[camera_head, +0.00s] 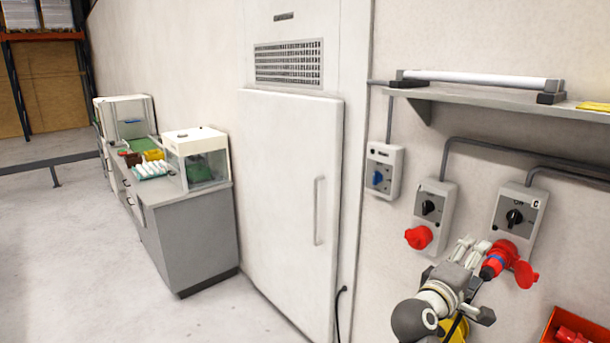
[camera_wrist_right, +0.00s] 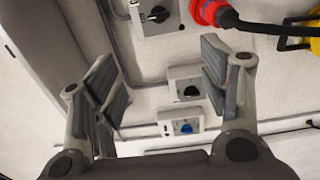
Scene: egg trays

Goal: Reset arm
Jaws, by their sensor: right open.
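My right gripper (camera_head: 469,250) is in front of the wall at the lower right of the head view. Its fingers point toward the wall between two grey switch boxes. In the right wrist view the gripper (camera_wrist_right: 160,75) has its two fingers wide apart with nothing between them. A red plug with a blue ring (camera_head: 495,264) sits at the socket of the box marked C (camera_head: 518,212), just right of the fingers. In the right wrist view the red plug (camera_wrist_right: 208,12) with a black cable lies outside the fingers. My left gripper is not in view.
A left switch box (camera_head: 432,205) has a red socket cover (camera_head: 418,237). A smaller box with a blue knob (camera_head: 381,175) hangs further left. A shelf (camera_head: 490,97) juts out above. A red bin (camera_head: 565,318) is at lower right. A white door (camera_head: 285,200) and grey cabinet (camera_head: 195,240) stand left.

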